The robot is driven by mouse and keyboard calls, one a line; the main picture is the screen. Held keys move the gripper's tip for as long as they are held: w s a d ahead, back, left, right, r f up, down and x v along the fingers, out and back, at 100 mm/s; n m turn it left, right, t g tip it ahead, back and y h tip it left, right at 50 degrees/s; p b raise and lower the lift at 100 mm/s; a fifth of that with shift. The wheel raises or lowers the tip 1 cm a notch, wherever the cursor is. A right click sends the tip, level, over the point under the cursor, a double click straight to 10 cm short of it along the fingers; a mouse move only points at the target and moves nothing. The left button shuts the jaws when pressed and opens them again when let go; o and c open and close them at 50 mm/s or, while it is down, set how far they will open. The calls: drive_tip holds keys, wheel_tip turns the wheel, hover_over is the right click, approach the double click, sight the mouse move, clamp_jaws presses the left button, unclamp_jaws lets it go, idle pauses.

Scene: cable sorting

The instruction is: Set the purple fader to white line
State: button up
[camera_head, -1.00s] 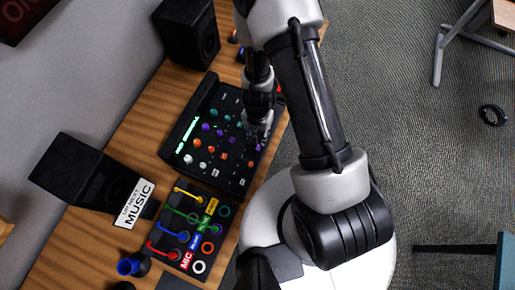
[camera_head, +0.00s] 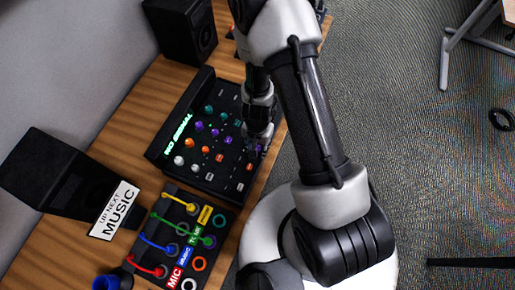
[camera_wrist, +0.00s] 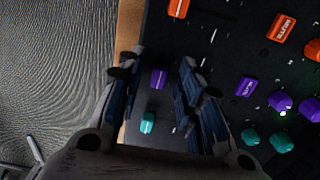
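The purple fader (camera_wrist: 158,78) is a small purple cap on the black mixer panel (camera_wrist: 234,75), near the panel's edge in the wrist view. My gripper (camera_wrist: 160,72) is open, with one finger on each side of the purple fader. I cannot tell whether either finger touches it. A short white line (camera_wrist: 213,35) shows on the panel, above and to the right of the fader. In the head view my gripper (camera_head: 255,150) is low over the right edge of the mixer (camera_head: 222,189), hiding part of the fader area.
A teal fader (camera_wrist: 148,122) and an orange fader (camera_wrist: 178,8) lie either side of the purple one. Knobs and a purple MUTE button (camera_wrist: 246,87) are to the right.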

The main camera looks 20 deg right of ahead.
drive_tip(key=shift+c, duration=0.3)
clamp_jaws()
idle(0.6)
